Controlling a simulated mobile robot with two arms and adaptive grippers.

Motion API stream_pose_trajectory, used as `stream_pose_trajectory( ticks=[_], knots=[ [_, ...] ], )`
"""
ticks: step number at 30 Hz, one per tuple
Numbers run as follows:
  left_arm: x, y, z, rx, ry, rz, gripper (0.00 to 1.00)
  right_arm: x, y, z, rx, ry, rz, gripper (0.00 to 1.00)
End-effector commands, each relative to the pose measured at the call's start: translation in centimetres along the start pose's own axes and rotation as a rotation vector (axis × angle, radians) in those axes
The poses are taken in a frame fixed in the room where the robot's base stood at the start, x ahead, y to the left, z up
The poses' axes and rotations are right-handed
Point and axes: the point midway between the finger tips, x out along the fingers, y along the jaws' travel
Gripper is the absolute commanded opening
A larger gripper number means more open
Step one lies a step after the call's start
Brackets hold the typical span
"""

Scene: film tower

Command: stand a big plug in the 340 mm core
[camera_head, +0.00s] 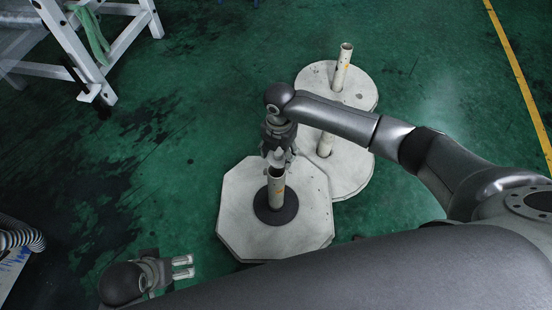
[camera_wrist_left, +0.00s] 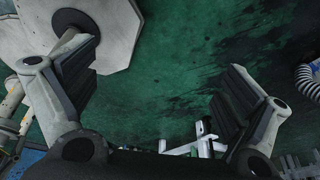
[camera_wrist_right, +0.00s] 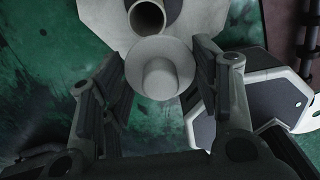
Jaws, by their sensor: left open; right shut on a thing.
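My right gripper (camera_head: 277,150) is shut on a pale, round, flanged plug (camera_wrist_right: 160,72) with a knob on top. The plug also shows as a light piece just below the fingers in the head view (camera_head: 278,158). It is held close to the open top of an upright pale core (camera_head: 277,187). The core's dark mouth (camera_wrist_right: 147,15) shows beyond the plug in the right wrist view, off to one side of it. The core stands in a black ring (camera_head: 275,208) on an octagonal white plate (camera_head: 300,225). My left gripper (camera_head: 182,268) is open and empty, low at the left.
Two more upright tubes, one tall (camera_head: 343,65) and one partly hidden by my right arm (camera_head: 325,147), stand on round white plates (camera_head: 368,95) behind. A white metal frame (camera_head: 85,55) is at upper left. A ribbed hose (camera_head: 20,240) is at far left. Green floor between is clear.

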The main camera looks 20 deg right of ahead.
Motion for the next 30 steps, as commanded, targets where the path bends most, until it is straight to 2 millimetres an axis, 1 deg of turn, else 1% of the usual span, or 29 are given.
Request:
stream_pose_trajectory(
  ticks=[1,3,6,10,14,17,24,30],
  knots=[
    [-0.4,0.0,0.0,-0.001,0.012,0.000,0.97,1.3,0.4,0.5,-0.062,-0.004,-0.001,0.34],
    [-1.5,0.0,0.0,-0.001,0.018,-0.001,0.97,2.0,0.9,0.8,-0.149,-0.008,-0.002,0.34],
    [-2.8,-0.1,0.1,-0.002,0.022,-0.002,0.97,2.7,1.3,1.2,-0.240,-0.011,-0.002,0.34],
    [-3.7,-0.1,0.1,-0.003,0.028,-0.003,0.97,3.1,1.6,1.4,-0.302,-0.013,-0.002,0.34],
    [-3.7,-0.1,-0.4,-0.002,0.051,-0.003,0.97,3.4,1.7,1.5,-0.317,-0.014,-0.003,0.34],
    [-3.3,0.0,-1.2,-0.001,0.089,-0.001,0.97,3.8,1.6,1.5,-0.316,-0.014,-0.003,0.34],
    [-2.5,0.4,-4.0,0.004,0.219,0.005,0.97,4.9,1.6,1.4,-0.315,-0.014,-0.003,0.34],
    [-2.1,0.7,-6.3,0.008,0.331,0.011,0.97,5.9,1.6,1.4,-0.314,-0.014,-0.003,0.34]
  ],
)
